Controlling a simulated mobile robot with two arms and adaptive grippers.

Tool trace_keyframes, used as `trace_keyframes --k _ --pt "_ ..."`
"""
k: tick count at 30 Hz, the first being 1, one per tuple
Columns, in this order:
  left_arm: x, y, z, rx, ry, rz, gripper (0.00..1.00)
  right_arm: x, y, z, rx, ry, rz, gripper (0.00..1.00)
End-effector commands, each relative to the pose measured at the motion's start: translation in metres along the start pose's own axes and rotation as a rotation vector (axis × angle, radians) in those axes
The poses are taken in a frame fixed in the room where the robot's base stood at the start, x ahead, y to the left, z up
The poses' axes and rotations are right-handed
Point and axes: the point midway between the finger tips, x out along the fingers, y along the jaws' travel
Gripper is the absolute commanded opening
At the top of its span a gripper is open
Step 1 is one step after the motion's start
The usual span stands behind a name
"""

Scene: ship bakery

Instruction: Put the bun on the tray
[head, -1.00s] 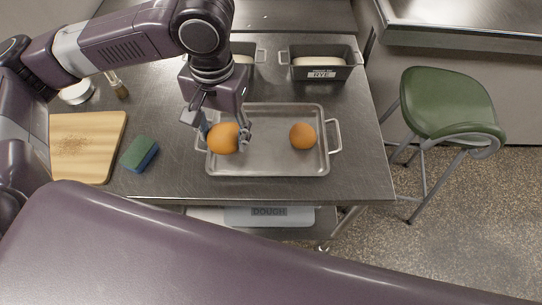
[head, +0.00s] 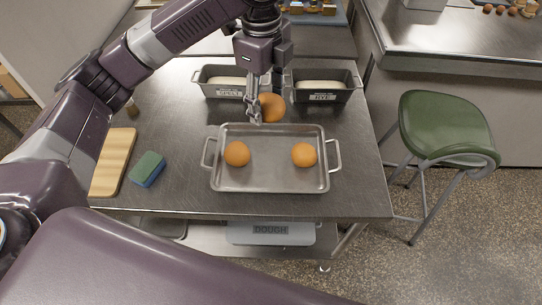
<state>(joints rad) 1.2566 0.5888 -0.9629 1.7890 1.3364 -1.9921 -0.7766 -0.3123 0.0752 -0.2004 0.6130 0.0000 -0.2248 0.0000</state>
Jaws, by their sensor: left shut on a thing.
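A metal tray (head: 270,186) with two side handles lies on the steel table. Two round orange-brown buns rest on it, a left bun (head: 237,153) and a right bun (head: 304,155). My left gripper (head: 266,101) points down and is shut on a third bun (head: 271,108). In the picture this bun shows just beyond the tray's far rim, between the two resting buns; its exact height is hard to tell. My right gripper is not in view.
Two labelled loaf tins, a left one (head: 224,92) and a right one (head: 324,97), stand behind the tray. A green-and-blue sponge (head: 147,169) and a cutting board (head: 113,160) lie to the left. A green stool (head: 446,125) stands right of the table.

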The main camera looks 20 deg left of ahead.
Motion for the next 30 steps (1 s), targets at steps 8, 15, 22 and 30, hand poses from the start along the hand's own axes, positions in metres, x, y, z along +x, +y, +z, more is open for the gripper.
trace_keyframes --k 8,15,22,30 --pt "-0.004 -0.011 -0.001 0.229 0.014 0.004 0.28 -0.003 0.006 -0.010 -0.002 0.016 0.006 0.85" --pt "0.043 -0.007 -0.001 0.243 0.015 0.009 0.28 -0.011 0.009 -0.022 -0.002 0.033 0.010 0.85" --pt "0.104 -0.003 0.000 0.241 0.015 0.008 0.28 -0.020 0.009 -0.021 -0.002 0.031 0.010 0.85" --pt "0.147 -0.002 -0.001 0.242 0.014 0.002 0.28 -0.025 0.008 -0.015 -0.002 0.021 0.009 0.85"
